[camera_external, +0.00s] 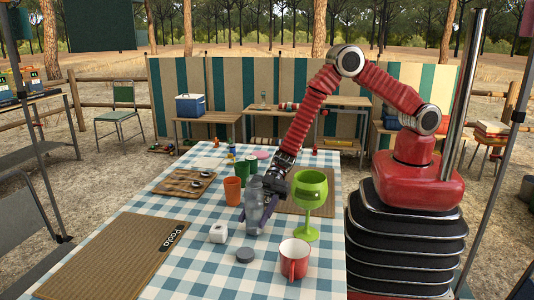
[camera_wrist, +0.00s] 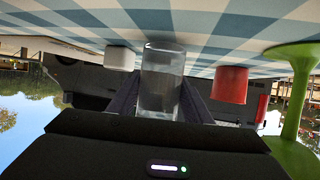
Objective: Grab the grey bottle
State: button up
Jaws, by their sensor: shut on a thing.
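A grey, see-through bottle (camera_external: 254,203) stands upright on the checked tablecloth, near the middle of the table. My gripper (camera_external: 262,212) reaches down to it from the right, with its fingers at the bottle's sides. In the wrist view the grey bottle (camera_wrist: 161,82) sits between the two dark fingers of my gripper (camera_wrist: 160,100), and they are shut on it. The wrist view is upside down, with the tablecloth along its top. The bottle's base appears to be at or very near the cloth; I cannot tell whether they touch.
A green goblet (camera_external: 308,190) and a red mug (camera_external: 294,259) stand right of the bottle. An orange cup (camera_external: 232,190) stands behind left. A white block (camera_external: 218,233) and a grey disc (camera_external: 244,256) lie in front. A brown mat (camera_external: 115,255) covers the front left.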

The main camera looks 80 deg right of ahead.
aim_at(254, 189)
jog(key=shift+r, duration=4.7)
jog(key=shift+r, duration=0.15)
